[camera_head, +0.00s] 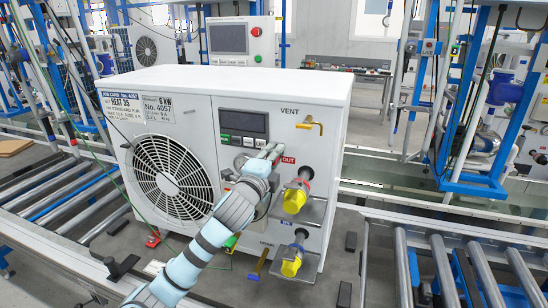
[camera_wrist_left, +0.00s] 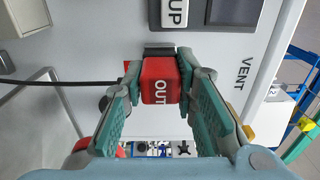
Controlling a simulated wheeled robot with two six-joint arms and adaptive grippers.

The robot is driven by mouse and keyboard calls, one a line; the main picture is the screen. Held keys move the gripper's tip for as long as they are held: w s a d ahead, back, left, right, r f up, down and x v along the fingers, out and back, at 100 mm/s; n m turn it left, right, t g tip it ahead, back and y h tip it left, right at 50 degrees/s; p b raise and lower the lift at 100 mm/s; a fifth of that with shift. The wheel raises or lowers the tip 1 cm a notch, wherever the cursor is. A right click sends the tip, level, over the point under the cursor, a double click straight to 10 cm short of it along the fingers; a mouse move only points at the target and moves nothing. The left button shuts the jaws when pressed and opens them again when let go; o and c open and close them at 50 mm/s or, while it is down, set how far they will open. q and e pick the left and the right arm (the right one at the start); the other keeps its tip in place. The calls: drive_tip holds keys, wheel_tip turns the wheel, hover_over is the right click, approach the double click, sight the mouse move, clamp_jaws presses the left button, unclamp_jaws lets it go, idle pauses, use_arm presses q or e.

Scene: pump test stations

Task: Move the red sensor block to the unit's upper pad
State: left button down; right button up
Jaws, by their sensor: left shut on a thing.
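The white pump unit (camera_head: 290,86) stands on a grey platform. My left gripper (camera_head: 273,152) is at its front panel, below the small display. In the left wrist view, the gripper's teal fingers (camera_wrist_left: 162,88) are shut on the red sensor block (camera_wrist_left: 160,71). White OUT lettering shows at the block's lower part. A dark edge (camera_wrist_left: 159,51) shows just beyond the block, beside the UP label (camera_wrist_left: 174,12); it may be the upper pad. I cannot tell whether block and pad touch. In the head view my fingers mostly hide this spot. My right gripper is not in view.
Two yellow-capped ports (camera_head: 294,200) stick out right of my left gripper. A yellow VENT handle (camera_head: 310,124) is above it, and a fan grille (camera_head: 172,178) is to the left. A thin black cable (camera_wrist_left: 60,82) crosses the wrist view. Roller conveyors (camera_head: 440,265) flank the unit.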

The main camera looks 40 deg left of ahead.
use_arm(q)
drive_tip(key=shift+w+a+p, duration=0.15)
drive_tip(key=shift+w+p, duration=0.2)
drive_tip(key=shift+w, duration=0.15)
idle(0.5)
drive_tip(key=c, duration=1.2)
unclamp_jaws()
drive_tip(key=shift+r, duration=0.1)
drive_tip(key=shift+c, duration=0.2)
drive_tip(key=v, duration=1.2)
drive_tip(key=shift+a, duration=0.1)
